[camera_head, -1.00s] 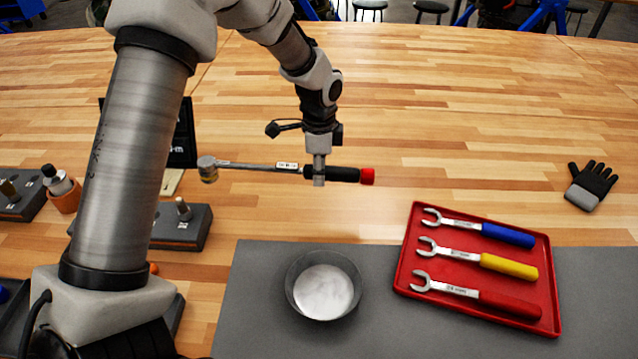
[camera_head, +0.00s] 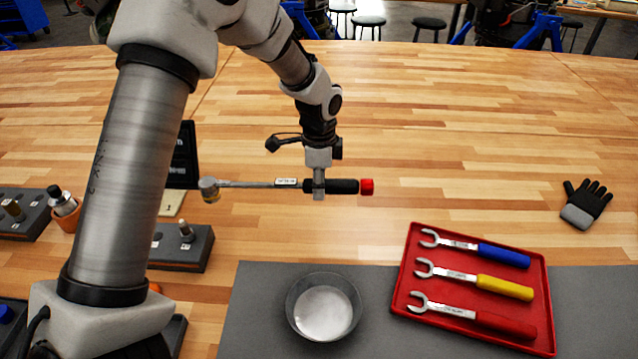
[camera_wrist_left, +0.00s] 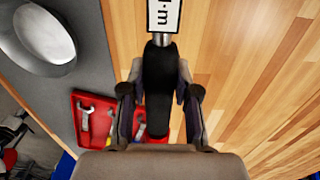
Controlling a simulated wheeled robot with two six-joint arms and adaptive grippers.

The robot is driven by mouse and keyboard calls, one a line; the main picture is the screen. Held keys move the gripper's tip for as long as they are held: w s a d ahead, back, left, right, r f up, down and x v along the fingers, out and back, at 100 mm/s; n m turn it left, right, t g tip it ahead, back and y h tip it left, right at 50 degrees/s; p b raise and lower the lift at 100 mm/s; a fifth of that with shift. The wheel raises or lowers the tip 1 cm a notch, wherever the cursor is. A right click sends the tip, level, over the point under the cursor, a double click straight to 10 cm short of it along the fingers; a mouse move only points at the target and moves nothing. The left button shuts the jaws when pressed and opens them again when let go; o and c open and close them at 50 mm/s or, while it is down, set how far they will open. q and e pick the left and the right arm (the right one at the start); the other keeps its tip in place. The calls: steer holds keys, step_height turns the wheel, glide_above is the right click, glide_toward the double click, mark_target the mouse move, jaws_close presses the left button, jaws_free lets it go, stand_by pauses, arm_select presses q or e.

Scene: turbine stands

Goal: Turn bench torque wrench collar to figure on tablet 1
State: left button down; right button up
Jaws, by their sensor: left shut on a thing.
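The torque wrench (camera_head: 248,184) has a silver shaft, a small label window, a black handle and a red collar (camera_head: 367,187) at its right end. Its head with a brass-coloured part is at the left. My left gripper (camera_head: 319,190) is shut on the black handle beside the label and holds the wrench level. The left wrist view also shows the black handle (camera_wrist_left: 158,85) between the two fingers. A dark tablet (camera_head: 184,155) is mostly hidden behind my left arm; its figure cannot be read. My right gripper is not in view.
A red tray (camera_head: 402,300) with three open-ended wrenches lies on a grey mat (camera_head: 250,320). A round metal bowl (camera_head: 323,308) is beside it. A glove (camera_head: 586,205) lies at the right. Grey blocks (camera_head: 180,250) with fittings stand left. The back of the table is clear.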

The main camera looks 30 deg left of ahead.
arm_select(q)
step_height(320, 180, up, 8)
steer(key=p, duration=0.6)
steer(key=shift+f, duration=0.35)
